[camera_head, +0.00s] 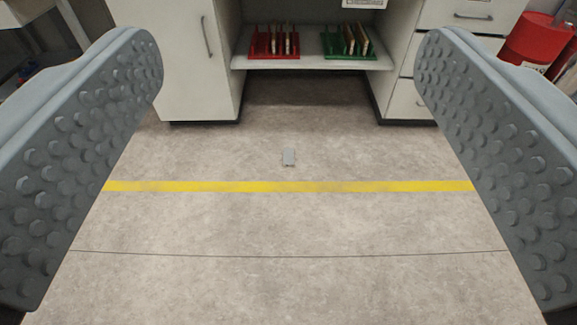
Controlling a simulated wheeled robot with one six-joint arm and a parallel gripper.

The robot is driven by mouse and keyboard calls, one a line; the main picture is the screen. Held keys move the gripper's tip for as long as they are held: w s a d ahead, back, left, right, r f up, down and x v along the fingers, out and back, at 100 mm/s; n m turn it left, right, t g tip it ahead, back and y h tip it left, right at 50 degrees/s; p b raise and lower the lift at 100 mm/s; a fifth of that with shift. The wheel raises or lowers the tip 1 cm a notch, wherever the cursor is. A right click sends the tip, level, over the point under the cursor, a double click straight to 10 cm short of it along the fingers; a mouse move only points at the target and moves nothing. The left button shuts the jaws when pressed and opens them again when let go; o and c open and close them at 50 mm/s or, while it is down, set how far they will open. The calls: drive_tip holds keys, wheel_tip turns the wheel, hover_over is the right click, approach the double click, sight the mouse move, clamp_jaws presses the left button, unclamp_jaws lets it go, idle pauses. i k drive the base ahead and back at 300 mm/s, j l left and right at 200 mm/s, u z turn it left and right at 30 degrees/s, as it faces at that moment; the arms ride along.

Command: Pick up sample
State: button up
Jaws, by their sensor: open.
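My gripper (288,110) is open, with its two grey studded fingers at the left and right sides of the picture. Nothing is between the fingers. Flat samples stand upright in a red rack (274,43) and in a green rack (346,42) on a low white shelf (312,63). The racks are ahead of my gripper, at some distance, and appear between the fingertips.
A white cabinet (175,60) stands left of the shelf, and drawers (405,98) stand on its right. A red container (540,40) is at the far right. A yellow line (290,186) crosses the floor. The floor ahead is otherwise clear.

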sight(287, 153)
drive_tip(key=i, duration=2.15)
